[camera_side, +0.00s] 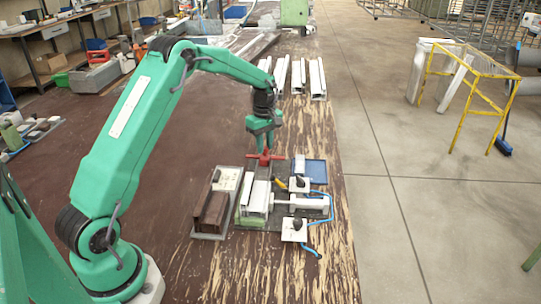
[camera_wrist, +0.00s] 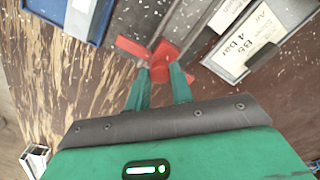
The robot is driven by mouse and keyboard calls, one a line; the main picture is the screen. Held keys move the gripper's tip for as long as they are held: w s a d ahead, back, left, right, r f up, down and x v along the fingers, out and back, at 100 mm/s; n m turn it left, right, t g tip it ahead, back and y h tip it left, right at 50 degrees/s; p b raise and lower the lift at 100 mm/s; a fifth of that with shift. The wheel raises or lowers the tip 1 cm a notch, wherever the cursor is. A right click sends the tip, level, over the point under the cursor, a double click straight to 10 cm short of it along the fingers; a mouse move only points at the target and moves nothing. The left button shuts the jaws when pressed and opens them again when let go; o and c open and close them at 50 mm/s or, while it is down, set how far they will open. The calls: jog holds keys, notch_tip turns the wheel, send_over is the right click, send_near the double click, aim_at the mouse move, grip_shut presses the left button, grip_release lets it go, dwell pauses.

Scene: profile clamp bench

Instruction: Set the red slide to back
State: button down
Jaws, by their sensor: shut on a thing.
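The red slide (camera_side: 265,157) is a red cross-shaped piece at the far end of the clamp fixture in the side view. In the wrist view my gripper's fingertips (camera_wrist: 161,76) are shut on the knob. The clamp fixture (camera_side: 268,220) holds a white profile beside a grey cylinder. The slide's track is partly hidden by my gripper.
A blue tray (camera_side: 316,171) stands right of the fixture, and a dark brown block (camera_side: 211,208) on a grey plate stands left. A label plate (camera_wrist: 240,40) reads "4 bar". A blue hose (camera_side: 325,236) curves at the right. White profiles (camera_side: 298,76) lie farther back.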

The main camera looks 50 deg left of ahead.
jog(key=shift+w+a, duration=0.45)
jog(key=c, duration=1.5)
grip_release()
jog(key=shift+r, duration=0.1)
jog(key=shift+r, duration=3.85)
jog(key=shift+s+d+r, duration=0.1)
